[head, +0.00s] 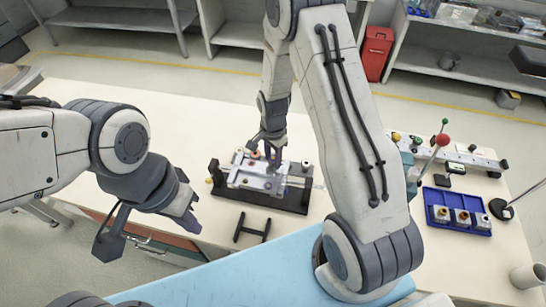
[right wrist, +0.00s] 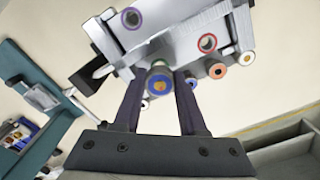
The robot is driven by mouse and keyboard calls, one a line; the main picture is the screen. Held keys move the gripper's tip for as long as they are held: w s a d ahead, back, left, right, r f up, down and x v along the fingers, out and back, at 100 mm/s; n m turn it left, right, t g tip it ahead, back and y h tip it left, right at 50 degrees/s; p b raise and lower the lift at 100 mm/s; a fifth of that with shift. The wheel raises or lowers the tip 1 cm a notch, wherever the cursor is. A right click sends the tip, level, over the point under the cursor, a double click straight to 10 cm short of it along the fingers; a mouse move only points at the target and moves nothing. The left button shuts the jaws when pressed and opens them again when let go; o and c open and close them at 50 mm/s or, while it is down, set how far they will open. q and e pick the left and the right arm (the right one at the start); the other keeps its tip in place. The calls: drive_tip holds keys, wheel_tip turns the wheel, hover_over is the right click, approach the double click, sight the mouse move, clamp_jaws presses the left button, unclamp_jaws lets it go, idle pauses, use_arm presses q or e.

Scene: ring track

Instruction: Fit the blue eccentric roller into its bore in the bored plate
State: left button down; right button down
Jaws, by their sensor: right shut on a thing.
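The bored plate (head: 243,179) is a light grey piece in a dark fixture at the middle of the table. In the right wrist view the plate (right wrist: 176,42) shows tilted, with a purple-ringed bore (right wrist: 131,18) and a red-ringed bore (right wrist: 208,43). My right gripper (head: 272,160) is over the plate. In the wrist view its fingers (right wrist: 158,88) are shut on the blue eccentric roller (right wrist: 158,84), close against the plate. I cannot tell how deep the roller sits. My left gripper (head: 189,218) hangs left of the fixture, apart from it; its jaws are unclear.
A blue tray (head: 470,229) with several parts stands at the right. Behind it is a rail with coloured knobs (head: 443,140). A small dark H-shaped piece (head: 252,228) lies in front of the fixture. The table (head: 110,95) is bare at the back left.

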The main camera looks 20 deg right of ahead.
drive_tip(key=shift+f+b, duration=0.75)
drive_tip(key=shift+f, duration=0.4)
drive_tip(key=shift+c, duration=2.3)
unclamp_jaws()
drive_tip(key=shift+r, duration=0.1)
drive_tip(key=shift+o, duration=0.4)
drive_tip(key=shift+s, duration=0.1)
drive_tip(key=shift+r, duration=0.35)
wheel_tip(320, 180, up, 10)
drive_tip(key=shift+a+f+b, duration=0.1)
drive_tip(key=shift+b, duration=1)
